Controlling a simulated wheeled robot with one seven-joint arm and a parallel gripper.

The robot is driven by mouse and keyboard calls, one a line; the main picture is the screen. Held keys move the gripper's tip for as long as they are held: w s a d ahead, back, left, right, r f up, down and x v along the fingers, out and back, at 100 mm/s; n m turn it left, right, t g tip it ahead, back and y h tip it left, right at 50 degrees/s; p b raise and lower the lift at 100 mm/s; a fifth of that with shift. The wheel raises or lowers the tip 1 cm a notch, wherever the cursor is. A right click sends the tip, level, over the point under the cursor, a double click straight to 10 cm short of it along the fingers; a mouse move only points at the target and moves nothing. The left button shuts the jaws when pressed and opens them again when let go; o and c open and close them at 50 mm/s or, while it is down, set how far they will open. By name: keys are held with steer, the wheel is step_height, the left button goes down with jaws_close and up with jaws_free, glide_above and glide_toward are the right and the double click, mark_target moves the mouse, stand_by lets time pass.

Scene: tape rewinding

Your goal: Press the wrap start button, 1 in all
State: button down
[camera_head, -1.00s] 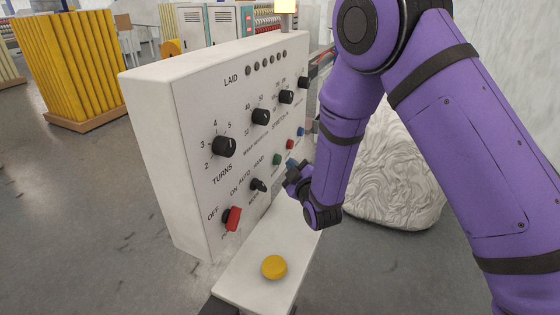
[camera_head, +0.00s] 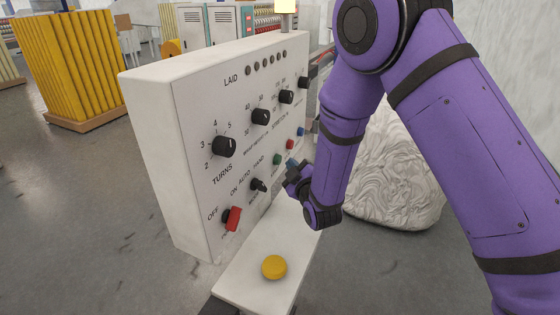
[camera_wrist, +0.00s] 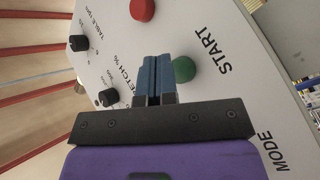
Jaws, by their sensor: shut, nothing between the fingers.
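The control panel (camera_head: 187,165) is a white box with black knobs and coloured buttons on its sloping face. The green start button (camera_head: 277,159) is on its lower right part; in the wrist view it (camera_wrist: 184,69) sits beside the word START. My gripper (camera_head: 291,163) is close to the panel face, just right of the green button. In the wrist view my gripper's blue fingers (camera_wrist: 153,62) are together and empty, with their tips just left of the green button. I cannot tell whether they touch the panel.
A red button (camera_head: 290,144) and a blue button (camera_head: 301,131) lie further along the panel. A red switch (camera_head: 233,218) and a mode knob (camera_head: 259,185) are nearer. A yellow button (camera_head: 274,267) is on the ledge below. A pale wrapped bulk (camera_head: 400,185) stands behind my arm.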

steer(key=shift+w+a, duration=0.15)
steer(key=shift+a, duration=0.25)
